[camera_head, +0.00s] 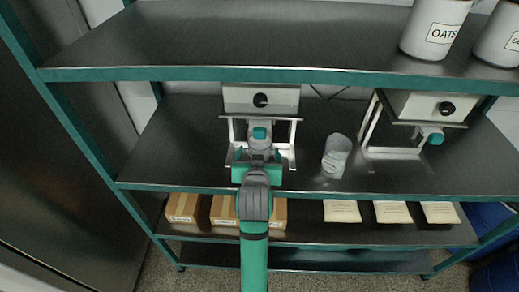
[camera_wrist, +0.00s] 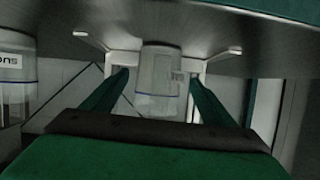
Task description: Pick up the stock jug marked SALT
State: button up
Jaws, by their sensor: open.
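My gripper (camera_head: 258,154) is open, low in front of the left machine (camera_head: 240,98) on the middle shelf (camera_head: 200,165). In the wrist view, the open fingers (camera_wrist: 158,80) flank a clear jug (camera_wrist: 158,100), which appears between them; contact cannot be told. Its label is seen edge-on and cannot be read. In the head view my gripper and the machine hide most of this place. Another clear jug (camera_head: 337,157) stands to the right of my gripper; it shows at the left of the wrist view (camera_wrist: 15,85) with a partly cut-off label. I cannot read SALT on either.
A second machine (camera_head: 420,105) with a stand is at the right. White tubs, one marked OATS (camera_head: 433,28), stand on the upper shelf (camera_head: 250,45), whose front edge overhangs. Cardboard boxes (camera_head: 184,207) and pale packets (camera_head: 342,211) lie on the shelf below. The middle shelf's left end is clear.

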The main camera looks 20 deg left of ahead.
jog(key=shift+x, duration=1.75)
jog(key=shift+d, duration=0.1)
jog(key=c, duration=1.6)
